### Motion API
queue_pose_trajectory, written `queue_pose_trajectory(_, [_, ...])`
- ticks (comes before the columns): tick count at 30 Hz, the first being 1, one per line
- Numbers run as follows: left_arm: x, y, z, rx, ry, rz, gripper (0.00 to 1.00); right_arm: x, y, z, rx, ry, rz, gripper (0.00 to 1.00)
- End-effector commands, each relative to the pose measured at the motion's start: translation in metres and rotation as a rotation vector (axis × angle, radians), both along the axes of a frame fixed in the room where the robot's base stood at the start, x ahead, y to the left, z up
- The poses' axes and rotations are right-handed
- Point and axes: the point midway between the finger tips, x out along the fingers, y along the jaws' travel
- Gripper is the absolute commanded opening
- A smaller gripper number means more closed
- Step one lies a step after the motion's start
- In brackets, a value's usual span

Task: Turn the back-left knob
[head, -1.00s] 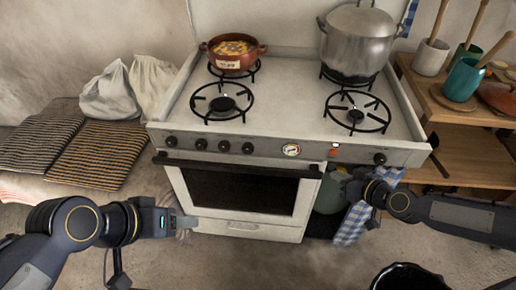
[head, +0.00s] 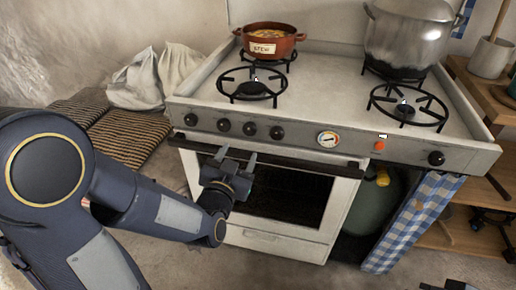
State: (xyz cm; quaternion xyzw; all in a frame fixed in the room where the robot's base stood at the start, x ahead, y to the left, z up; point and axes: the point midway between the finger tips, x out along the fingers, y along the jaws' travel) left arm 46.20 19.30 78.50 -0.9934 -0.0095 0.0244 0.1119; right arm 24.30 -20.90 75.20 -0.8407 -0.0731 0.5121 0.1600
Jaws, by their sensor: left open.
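The white stove has a row of black knobs along the left of its front panel: a far-left knob (head: 190,119), a second (head: 223,126), a third (head: 249,129) and a fourth (head: 277,133). Another knob (head: 436,158) sits at the far right. No readable label shows which one is the back-left knob. My left gripper (head: 237,157) is open and empty, fingers pointing up, just below the second and third knobs in the picture, in front of the oven door. I see no contact with a knob. A dark shape cut off at the bottom right may be my right gripper.
A red stew pot (head: 268,40) stands on the back-left burner and a large steel pot (head: 408,38) on the back-right. Both front burners are empty. The oven handle (head: 315,164) juts out below the knobs. A checked cloth (head: 413,220) hangs at the right.

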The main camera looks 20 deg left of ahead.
Motion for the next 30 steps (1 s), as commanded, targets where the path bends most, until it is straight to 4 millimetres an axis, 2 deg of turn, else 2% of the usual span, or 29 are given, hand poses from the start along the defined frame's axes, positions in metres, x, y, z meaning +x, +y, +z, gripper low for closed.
queue_pose_trajectory(5, [0.007, -0.001, 0.001, 0.044, -0.048, 0.009, 0.57, -0.009, 0.003, -0.004, 0.041, 0.000, -0.012, 0.00])
queue_pose_trajectory(18, [0.070, 0.001, 0.001, 0.041, -0.047, 0.010, 0.57, -0.009, 0.003, -0.011, 0.038, -0.001, -0.011, 0.00])
queue_pose_trajectory(23, [0.078, 0.001, 0.001, 0.040, -0.046, 0.009, 0.57, -0.009, 0.003, -0.012, 0.037, -0.001, -0.012, 0.00])
queue_pose_trajectory(30, [0.079, 0.002, 0.002, 0.040, -0.046, 0.009, 0.57, -0.009, 0.003, -0.011, 0.037, -0.001, -0.011, 0.00])
